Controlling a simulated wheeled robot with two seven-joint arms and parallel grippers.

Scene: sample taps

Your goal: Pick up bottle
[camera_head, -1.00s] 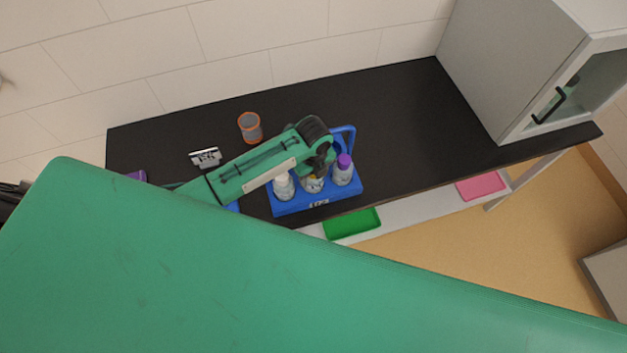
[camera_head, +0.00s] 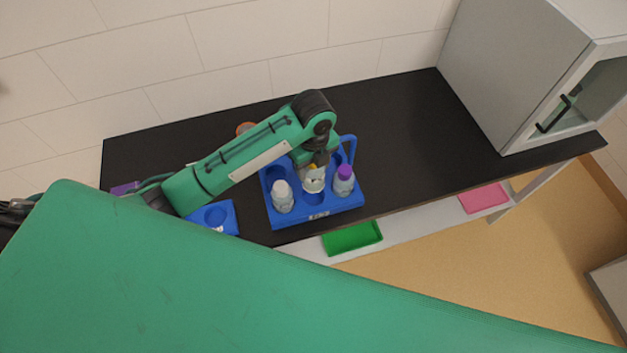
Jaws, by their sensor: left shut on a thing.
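A blue carrier (camera_head: 345,207) with a raised handle stands near the front edge of the black counter. A white-capped bottle (camera_head: 283,198) stands in its left part and a purple-capped bottle (camera_head: 344,181) in its right part. My left gripper (camera_head: 314,168) points down between them, shut on the middle bottle (camera_head: 314,183), which has a yellowish top. This bottle is raised above an empty round hole in the carrier. The fingers partly hide its top. My right gripper is not in view.
A second blue holder (camera_head: 226,212) with a round recess sits at left. An orange-rimmed cup (camera_head: 243,128) is mostly behind my arm. A grey glass-door cabinet (camera_head: 520,75) stands at right. Green (camera_head: 352,237) and pink (camera_head: 484,197) trays lie below the counter. The counter right of the carrier is clear.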

